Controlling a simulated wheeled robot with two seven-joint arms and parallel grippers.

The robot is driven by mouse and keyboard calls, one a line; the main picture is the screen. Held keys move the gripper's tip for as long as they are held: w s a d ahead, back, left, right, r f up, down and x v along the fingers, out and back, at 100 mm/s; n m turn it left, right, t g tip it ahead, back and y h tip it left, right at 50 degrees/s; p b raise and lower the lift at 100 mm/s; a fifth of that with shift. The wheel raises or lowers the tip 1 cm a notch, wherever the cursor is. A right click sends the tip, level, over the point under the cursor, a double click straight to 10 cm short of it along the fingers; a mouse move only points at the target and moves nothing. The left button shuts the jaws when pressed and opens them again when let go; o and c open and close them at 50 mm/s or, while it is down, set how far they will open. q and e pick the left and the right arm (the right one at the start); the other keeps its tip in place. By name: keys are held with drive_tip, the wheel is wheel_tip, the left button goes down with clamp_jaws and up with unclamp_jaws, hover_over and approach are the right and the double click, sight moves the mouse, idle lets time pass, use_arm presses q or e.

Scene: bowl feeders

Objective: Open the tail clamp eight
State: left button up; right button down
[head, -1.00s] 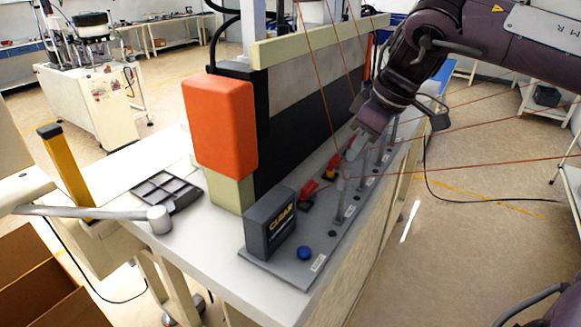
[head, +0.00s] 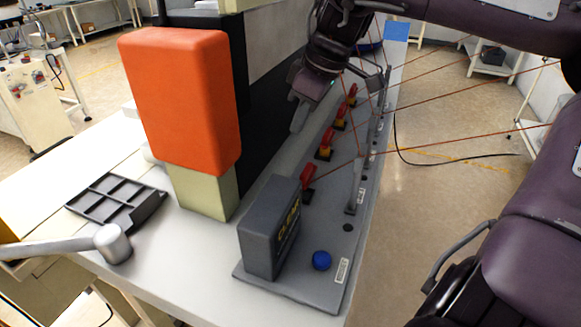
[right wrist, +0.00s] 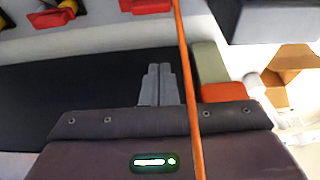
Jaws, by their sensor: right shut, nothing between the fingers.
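A row of toggle clamps with red handles stands on the grey base plate (head: 296,283). The nearest red clamp (head: 308,177) is beside the dark box, with another clamp (head: 326,146) behind it and more farther back. I cannot read which is number eight. My right gripper (head: 299,127) is shut and empty, above and left of the clamp row, apart from the clamps. In the right wrist view its fingers (right wrist: 158,86) are together, with red clamp handles (right wrist: 52,18) at the top edge. My left gripper is not in view.
A dark box with yellow lettering (head: 262,240) and a blue button (head: 321,260) are at the plate's near end. An orange block (head: 180,95) stands to the left. Thin orange-red lines cross the clamp area. A black tray (head: 115,205) lies at left.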

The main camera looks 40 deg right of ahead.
sight(308, 172)
drive_tip(key=x, duration=1)
drive_tip(key=shift+w+f, duration=0.3)
drive_tip(key=shift+f, duration=0.05)
drive_tip(key=shift+f+p, duration=0.15)
drive_tip(key=shift+p, duration=0.25)
drive_tip(key=shift+s+d+p, duration=0.2)
drive_tip(key=shift+s+d, duration=0.2)
drive_tip(key=shift+s, duration=0.25)
drive_tip(key=shift+s+d+p, duration=0.2)
drive_tip(key=shift+s+d, duration=0.15)
drive_tip(key=shift+s, duration=0.3)
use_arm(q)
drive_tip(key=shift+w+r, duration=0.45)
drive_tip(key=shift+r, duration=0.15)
use_arm(e)
drive_tip(key=shift+s+d, duration=0.15)
drive_tip(key=shift+s, duration=0.2)
